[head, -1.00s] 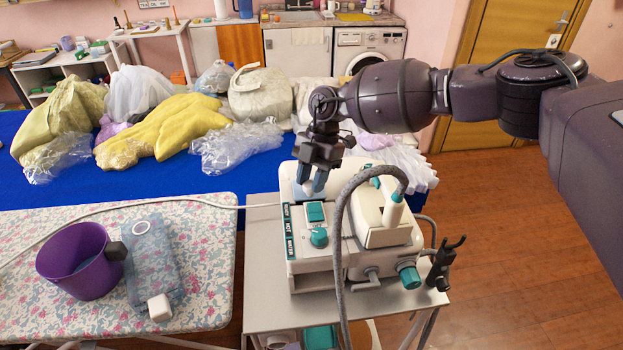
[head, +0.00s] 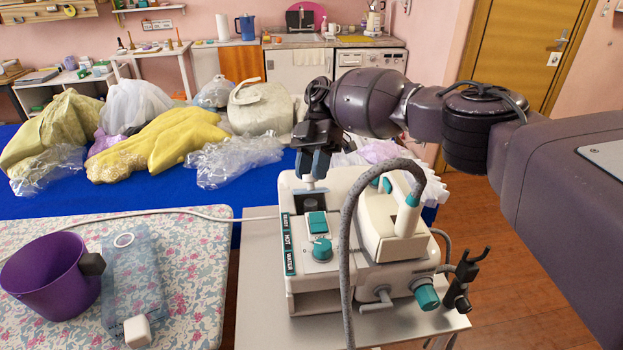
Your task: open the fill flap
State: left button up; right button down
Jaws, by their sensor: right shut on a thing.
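The cream steam station (head: 330,270) with teal knobs stands on a light stand. Its fill flap (head: 311,188) shows as a thin grey-blue strip at the back left of the top. It looks tilted up, with a dark filling opening (head: 308,204) showing in front of it. My right gripper (head: 313,176) is above it, fingers pointing down and shut on the flap's small pale grip. The fingers partly cover the flap, so its exact angle is hard to tell. My left gripper is not in view.
A grey hose (head: 348,240) arches over the station's front. Bagged garments (head: 150,140) lie on the blue table behind.

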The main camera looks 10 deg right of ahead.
jog(key=shift+w, duration=0.15)
jog(key=shift+r, duration=0.15)
jog(key=c, duration=0.8)
grip_release()
jog(key=shift+b, duration=0.3)
